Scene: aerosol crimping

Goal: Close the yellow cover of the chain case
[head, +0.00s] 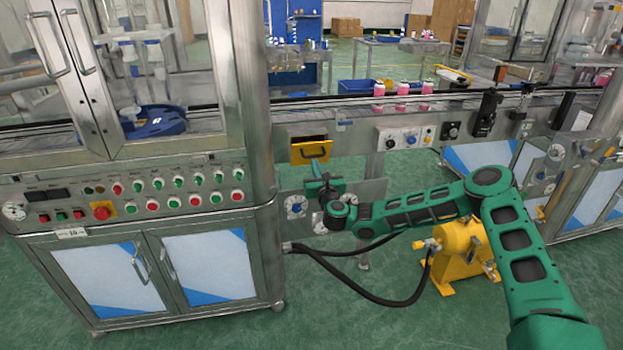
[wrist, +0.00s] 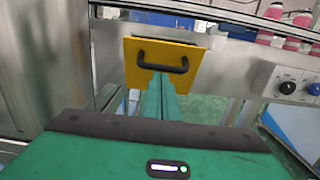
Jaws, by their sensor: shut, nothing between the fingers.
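The yellow cover (head: 299,154) is on the front of the conveyor's metal side, with a black bar handle across it. In the wrist view the yellow cover (wrist: 135,73) faces me, and a dark gap shows along its top edge, so it looks partly open. My gripper (head: 317,164) is just below the handle in the head view. In the wrist view my gripper (wrist: 161,80) has its green fingers together, their tips at or just under the handle (wrist: 178,69). I cannot tell whether they touch it. Nothing is between the fingers.
A control cabinet (head: 140,195) with buttons and a steel post stands left of the cover. A knob panel (head: 403,137) is to the right. A yellow machine (head: 462,250) stands on the floor near my arm.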

